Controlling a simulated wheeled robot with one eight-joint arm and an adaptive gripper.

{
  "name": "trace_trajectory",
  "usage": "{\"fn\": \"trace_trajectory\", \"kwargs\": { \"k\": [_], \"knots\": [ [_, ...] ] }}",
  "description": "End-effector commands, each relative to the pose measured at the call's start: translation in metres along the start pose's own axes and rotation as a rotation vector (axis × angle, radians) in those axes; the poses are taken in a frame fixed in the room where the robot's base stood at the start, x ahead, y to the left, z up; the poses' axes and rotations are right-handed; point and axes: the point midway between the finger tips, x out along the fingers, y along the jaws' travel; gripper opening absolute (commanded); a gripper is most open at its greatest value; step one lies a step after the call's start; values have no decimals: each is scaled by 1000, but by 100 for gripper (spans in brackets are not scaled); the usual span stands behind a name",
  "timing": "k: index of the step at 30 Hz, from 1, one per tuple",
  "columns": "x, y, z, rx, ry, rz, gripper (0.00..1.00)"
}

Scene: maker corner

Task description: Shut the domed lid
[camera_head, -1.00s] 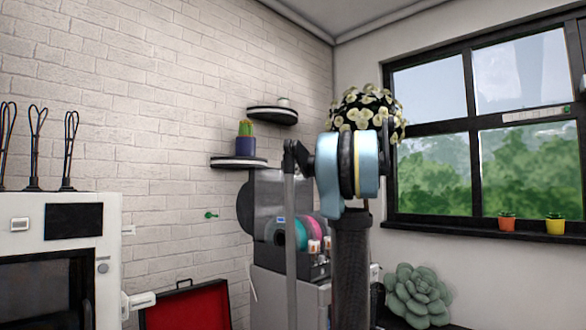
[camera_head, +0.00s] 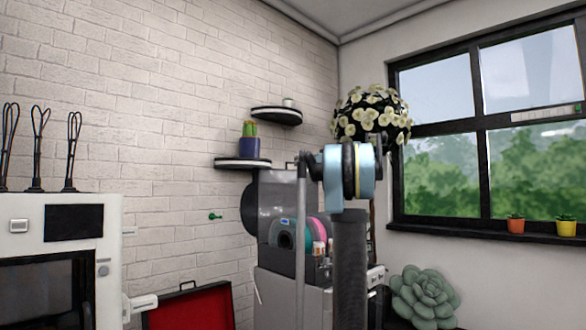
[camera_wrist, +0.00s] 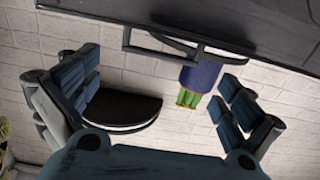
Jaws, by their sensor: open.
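The domed lid (camera_head: 280,192) is a grey, partly see-through cover with a dark rounded side. It stands raised over a grey cabinet in the head view, with coloured spools (camera_head: 316,229) showing below it. In the wrist view a dark grey panel (camera_wrist: 230,14), probably the lid, fills the top edge, with a thin black bar handle (camera_wrist: 150,52) on it. My gripper (camera_wrist: 160,106) is open and empty, its blue-black fingers wide apart at left and right. The handle shows above and between the fingers; its distance is unclear. My arm hides the gripper in the head view.
Two black wall shelves (camera_head: 243,164) are beside the lid; the lower holds a blue pot (camera_head: 248,148), also in the wrist view (camera_wrist: 200,75). A flower ball (camera_head: 372,115) hangs at right. An open red case (camera_head: 190,308) and a white machine (camera_head: 60,240) stand left.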

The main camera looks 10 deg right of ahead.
Motion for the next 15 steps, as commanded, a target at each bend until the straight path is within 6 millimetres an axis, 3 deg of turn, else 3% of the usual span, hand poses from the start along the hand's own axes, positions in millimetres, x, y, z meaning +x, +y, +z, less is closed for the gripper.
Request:
{"fn": "trace_trajectory", "kwargs": {
  "k": [9, 15],
  "knots": [
    [54, -1, 0, 0, 0, -3, 100],
    [72, -1, 0, 0, 0, -1, 100]
  ]
}}
